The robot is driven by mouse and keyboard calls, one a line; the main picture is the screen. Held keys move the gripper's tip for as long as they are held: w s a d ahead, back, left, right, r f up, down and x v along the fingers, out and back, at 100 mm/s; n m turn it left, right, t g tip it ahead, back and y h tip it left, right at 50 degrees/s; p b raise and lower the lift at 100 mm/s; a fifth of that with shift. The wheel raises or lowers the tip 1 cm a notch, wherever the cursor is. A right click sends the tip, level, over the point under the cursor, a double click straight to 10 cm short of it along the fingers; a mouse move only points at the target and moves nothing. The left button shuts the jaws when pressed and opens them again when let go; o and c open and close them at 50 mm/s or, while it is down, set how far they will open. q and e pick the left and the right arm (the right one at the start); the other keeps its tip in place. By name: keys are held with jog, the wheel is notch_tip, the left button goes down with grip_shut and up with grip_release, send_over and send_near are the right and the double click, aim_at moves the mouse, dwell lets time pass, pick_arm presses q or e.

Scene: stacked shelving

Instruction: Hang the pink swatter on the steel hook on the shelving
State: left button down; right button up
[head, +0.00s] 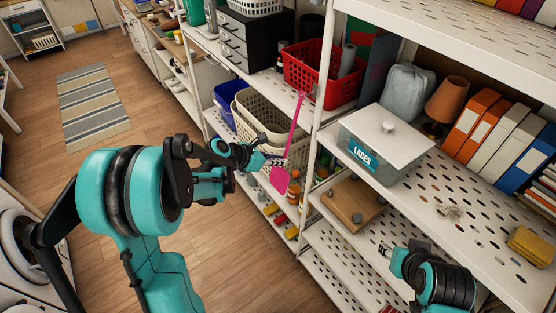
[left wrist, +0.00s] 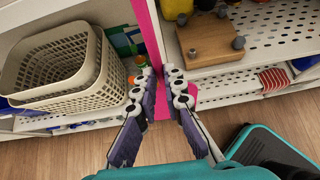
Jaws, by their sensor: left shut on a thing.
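The pink swatter (head: 295,130) is upright and slightly tilted in front of the shelving, with its thin handle up and its flat paddle (head: 280,179) down. My left gripper (head: 272,160) is shut on the swatter just above the paddle. In the left wrist view the pink handle (left wrist: 147,30) runs up from between the fingers (left wrist: 160,84), which partly hide the paddle. The handle's top is near the shelf edge below the red basket. I cannot make out the steel hook. My right gripper (head: 388,250) is at lower right, before the lower shelves; its finger opening is unclear.
A white shelving post (head: 318,105) stands just right of the swatter. A red basket (head: 318,76) is on the shelf above, and beige baskets (head: 262,128) are behind the left gripper. A lidded box (head: 385,145) and wooden board (head: 352,200) sit right.

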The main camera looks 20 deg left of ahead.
pick_arm(q)
jog(key=shift+w+d, duration=0.25)
jog(key=shift+w, duration=0.1)
dwell(0.6)
jog(key=shift+w+d+f+b, duration=0.3)
jog(key=shift+w+f+b, duration=0.15)
jog(key=shift+b, duration=0.7)
dwell(2.2)
jog(key=shift+w+d+f+b, duration=0.15)
jog(key=shift+b, duration=0.15)
dwell(1.1)
dwell(1.0)
jog(key=c, duration=1.5)
grip_release()
jog(key=shift+c, duration=0.2)
